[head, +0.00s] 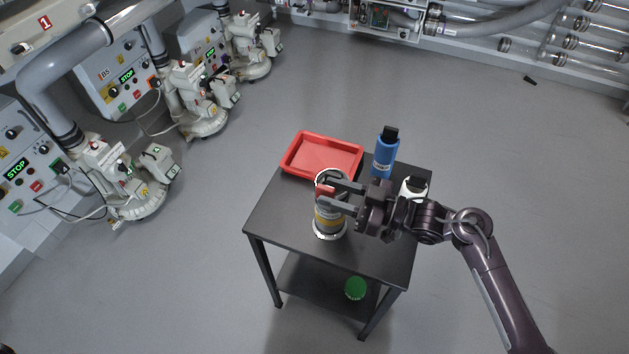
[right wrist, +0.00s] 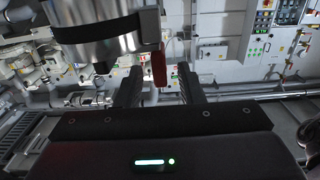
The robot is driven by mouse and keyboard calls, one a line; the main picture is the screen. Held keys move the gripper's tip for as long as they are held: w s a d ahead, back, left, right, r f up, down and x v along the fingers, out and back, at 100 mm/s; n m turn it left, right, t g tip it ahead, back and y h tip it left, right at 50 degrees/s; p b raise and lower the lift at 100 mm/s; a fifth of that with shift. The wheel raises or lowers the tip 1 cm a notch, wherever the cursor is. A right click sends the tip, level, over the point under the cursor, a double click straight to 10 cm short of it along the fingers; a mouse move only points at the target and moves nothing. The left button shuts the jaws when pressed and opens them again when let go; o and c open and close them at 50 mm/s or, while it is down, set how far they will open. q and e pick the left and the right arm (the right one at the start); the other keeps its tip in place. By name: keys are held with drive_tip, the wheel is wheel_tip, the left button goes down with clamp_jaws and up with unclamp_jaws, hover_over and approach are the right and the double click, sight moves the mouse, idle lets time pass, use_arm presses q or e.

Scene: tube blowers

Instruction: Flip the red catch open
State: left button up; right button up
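A metal canister (head: 328,222) with a yellow band stands upright on the small dark table (head: 265,215). The red catch (head: 323,189) is on the canister's upper part, partly hidden by my right gripper. In the right wrist view the red catch (right wrist: 159,66) hangs beside the canister's metal body (right wrist: 103,45). My right gripper (head: 322,193) reaches in from the right at the canister's top; its fingers are apart. In the right wrist view the open gripper (right wrist: 160,78) has the catch between or just beyond its fingertips; contact cannot be told. My left gripper is not in view.
A red tray (head: 290,164) lies at the table's back left. A blue bottle (head: 384,158) and a white bottle (head: 413,187) stand at the right, close to my right arm. A green object (head: 355,288) is on the lower shelf.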

sight(317, 185)
drive_tip(key=x, duration=0.3)
drive_tip(key=shift+w+a+r+p, duration=0.1)
drive_tip(key=shift+w+a+p, duration=0.05)
drive_tip(key=shift+a+p, duration=0.25)
drive_tip(key=shift+a, duration=0.15)
drive_tip(key=c, duration=0.7)
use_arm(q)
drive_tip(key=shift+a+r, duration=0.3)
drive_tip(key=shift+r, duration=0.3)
use_arm(e)
clamp_jaws()
